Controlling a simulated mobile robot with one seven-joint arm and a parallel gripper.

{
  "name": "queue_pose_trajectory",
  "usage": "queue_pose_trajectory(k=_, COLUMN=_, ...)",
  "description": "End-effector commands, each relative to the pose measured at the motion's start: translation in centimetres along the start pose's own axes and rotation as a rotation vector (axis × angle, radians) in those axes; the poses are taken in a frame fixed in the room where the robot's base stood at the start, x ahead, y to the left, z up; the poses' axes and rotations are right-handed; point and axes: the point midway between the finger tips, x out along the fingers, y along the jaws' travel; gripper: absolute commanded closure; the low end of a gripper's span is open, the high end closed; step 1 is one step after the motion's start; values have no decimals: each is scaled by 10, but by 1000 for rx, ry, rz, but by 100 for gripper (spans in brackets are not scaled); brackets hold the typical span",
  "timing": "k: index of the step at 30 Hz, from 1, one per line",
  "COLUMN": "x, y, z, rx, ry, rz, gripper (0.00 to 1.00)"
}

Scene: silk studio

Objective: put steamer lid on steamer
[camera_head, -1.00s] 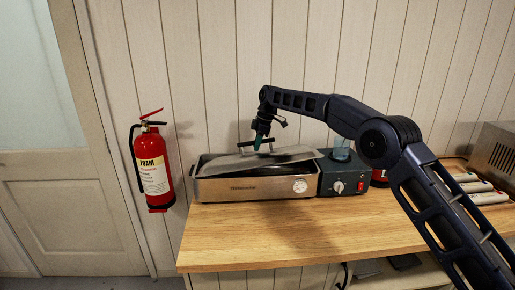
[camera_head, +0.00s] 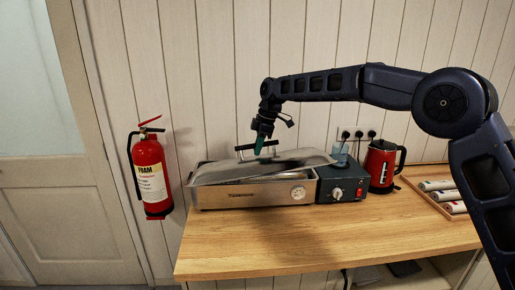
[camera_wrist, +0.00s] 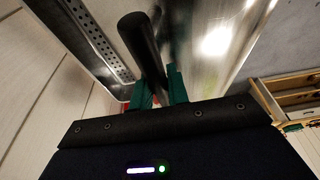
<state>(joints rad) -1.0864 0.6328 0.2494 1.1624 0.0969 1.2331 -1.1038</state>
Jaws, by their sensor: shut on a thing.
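The steamer (camera_head: 235,198) is a long, shallow metal box with a dial on its front, near the back of the wooden counter. The steamer lid (camera_head: 308,156) is a grey metal sheet with a dark bar handle. It lies tilted over the steamer, its right end raised and reaching toward the control box. Whether its left end touches the rim is unclear. My gripper (camera_head: 262,150) is shut on the lid's handle from above. In the wrist view the teal fingers (camera_wrist: 158,92) flank the black handle (camera_wrist: 137,38), with the shiny lid (camera_wrist: 205,45) beyond and a perforated steamer part (camera_wrist: 93,40) at left.
A dark control box (camera_head: 343,184) with a knob and red switch adjoins the steamer's right side; a glass vessel (camera_head: 340,153) stands behind the lid's right end. A red kettle (camera_head: 381,167) and a tray of rolls (camera_head: 425,186) lie further right. The front counter (camera_head: 300,238) is clear.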

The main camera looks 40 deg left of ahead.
Motion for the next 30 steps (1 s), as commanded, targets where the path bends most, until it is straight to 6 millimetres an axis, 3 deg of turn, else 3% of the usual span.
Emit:
queue_pose_trajectory(k=4, x=-6, y=-8, z=-2, rx=0, ry=1, rz=4, gripper=100)
queue_pose_trajectory(k=8, x=-15, y=-1, z=-7, rx=-8, ry=11, rz=20, gripper=100)
queue_pose_trajectory(k=11, x=-28, y=13, z=-15, rx=-22, ry=27, rz=46, gripper=100)
queue_pose_trajectory(k=21, x=-98, y=80, z=-38, rx=-73, ry=97, rz=185, gripper=100)
queue_pose_trajectory(k=30, x=-136, y=107, z=-41, rx=-90, ry=130, rz=256, gripper=100)
